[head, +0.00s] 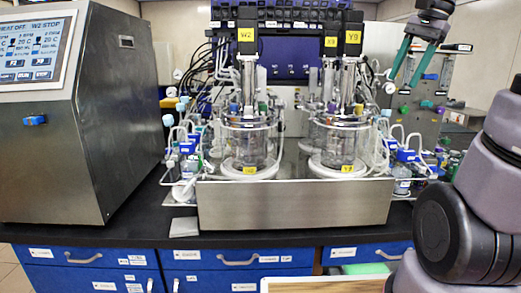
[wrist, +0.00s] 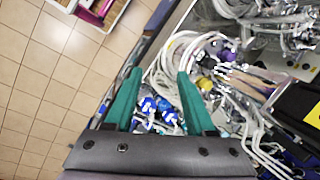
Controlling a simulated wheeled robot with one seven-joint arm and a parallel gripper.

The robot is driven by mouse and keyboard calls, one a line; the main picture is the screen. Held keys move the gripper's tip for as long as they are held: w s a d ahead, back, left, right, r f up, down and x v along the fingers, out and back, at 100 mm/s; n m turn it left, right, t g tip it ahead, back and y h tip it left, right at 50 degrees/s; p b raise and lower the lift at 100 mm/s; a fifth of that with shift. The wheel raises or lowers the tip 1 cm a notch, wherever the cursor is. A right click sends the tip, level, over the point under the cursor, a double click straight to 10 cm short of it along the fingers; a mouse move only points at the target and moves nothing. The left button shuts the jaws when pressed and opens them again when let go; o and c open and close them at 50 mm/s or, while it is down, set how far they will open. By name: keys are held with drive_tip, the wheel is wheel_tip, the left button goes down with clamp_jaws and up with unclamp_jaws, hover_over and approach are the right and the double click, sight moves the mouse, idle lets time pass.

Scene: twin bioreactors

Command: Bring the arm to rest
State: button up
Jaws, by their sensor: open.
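My gripper (head: 415,62) is raised at the upper right of the head view, in front of a grey panel and above the bench. Its two green fingers point down and stand apart with nothing between them. In the wrist view the gripper (wrist: 157,95) is also open and empty. Small bottles with blue caps (wrist: 155,108) lie beyond and below the fingers there, apart from them. My arm comes in from the right edge of the head view.
Two glass bioreactors, W2 (head: 247,140) and Y9 (head: 345,140), stand in a steel tray (head: 293,205) on the black bench. A control cabinet (head: 75,110) with a screen is at left. Bottles and white tubing (head: 403,165) crowd right of the tray. Floor (wrist: 40,80) shows left in the wrist view.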

drive_tip(key=s+a+f+n+t+h, duration=0.1)
drive_tip(key=s+a+f+n+t, duration=0.3)
drive_tip(key=s+a+n, duration=0.3)
drive_tip(key=s+a+t, duration=0.1)
drive_tip(key=s+a, duration=0.1)
drive_tip(key=shift+a+f+t, duration=0.3)
drive_tip(key=shift+a+f, duration=0.05)
drive_tip(key=shift+f, duration=0.05)
